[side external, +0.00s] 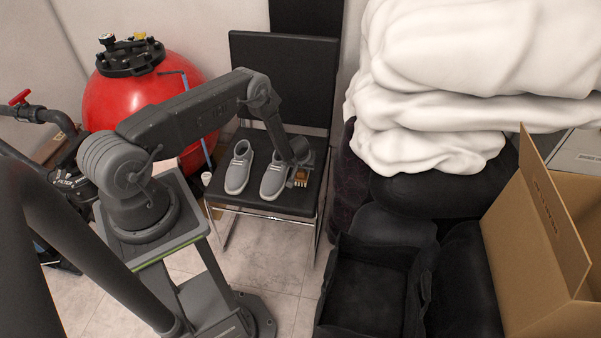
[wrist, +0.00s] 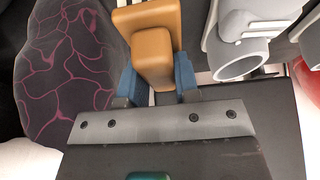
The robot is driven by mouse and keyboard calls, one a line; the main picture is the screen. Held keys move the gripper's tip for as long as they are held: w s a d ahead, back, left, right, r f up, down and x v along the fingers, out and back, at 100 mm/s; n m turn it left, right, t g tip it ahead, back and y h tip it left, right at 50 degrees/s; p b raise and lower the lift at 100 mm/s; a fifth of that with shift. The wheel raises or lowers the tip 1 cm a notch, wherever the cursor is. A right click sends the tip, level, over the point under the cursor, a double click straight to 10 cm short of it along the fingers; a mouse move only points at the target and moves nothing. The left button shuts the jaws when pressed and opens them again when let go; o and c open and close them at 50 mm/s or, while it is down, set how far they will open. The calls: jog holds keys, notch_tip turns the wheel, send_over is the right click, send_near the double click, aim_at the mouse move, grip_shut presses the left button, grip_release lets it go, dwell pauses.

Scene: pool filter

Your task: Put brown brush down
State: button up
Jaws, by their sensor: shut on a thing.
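The brown brush (wrist: 155,58) fills the upper middle of the wrist view. My gripper (wrist: 158,82) is shut on it, with a blue finger on each side of its brown body. In the side view the brush (side external: 301,175) is small, and my gripper (side external: 299,172) holds it over the right part of the black chair seat (side external: 265,195). I cannot tell whether the brush touches the seat. Its underside is hidden.
Two grey shoes (side external: 240,168) stand on the seat left of the brush. The chair's backrest (side external: 285,80) rises behind. A red tank (side external: 150,95) is at left. White bundles (side external: 430,140), an open black bin (side external: 365,295) and a cardboard box (side external: 540,210) are at right.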

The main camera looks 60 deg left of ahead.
jog(key=shift+f, duration=1.8)
jog(key=shift+f, duration=0.15)
jog(key=o, duration=0.9)
